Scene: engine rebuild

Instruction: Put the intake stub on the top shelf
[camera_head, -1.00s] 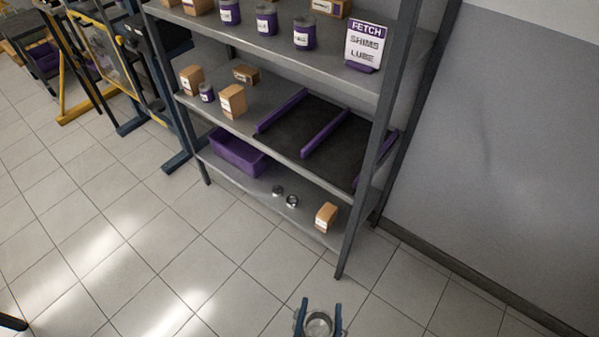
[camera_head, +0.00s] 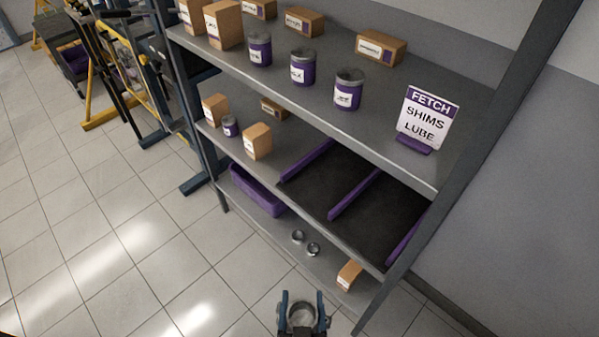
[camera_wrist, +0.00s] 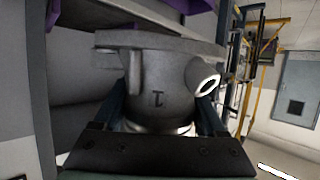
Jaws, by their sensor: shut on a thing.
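My gripper (camera_head: 302,309) is low in the head view, in front of the shelf unit's lower right part. It is shut on a grey metal ring-like part, the intake stub (camera_head: 302,317). In the wrist view the stub (camera_wrist: 160,85) fills the middle between the blue fingers, with a flange at its top, a short side pipe and a dark mark on its body. The top shelf in view (camera_head: 385,123) holds boxes and cans, and lies above and behind my gripper.
A "FETCH SHIMS LUBE" sign (camera_head: 427,119) stands at the top shelf's right end. Purple cans (camera_head: 347,92) line its front. The middle shelf has purple dividers (camera_head: 354,195) on a dark mat. The bottom shelf holds a purple bin (camera_head: 257,191), two small rings (camera_head: 306,243) and a box (camera_head: 349,275).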

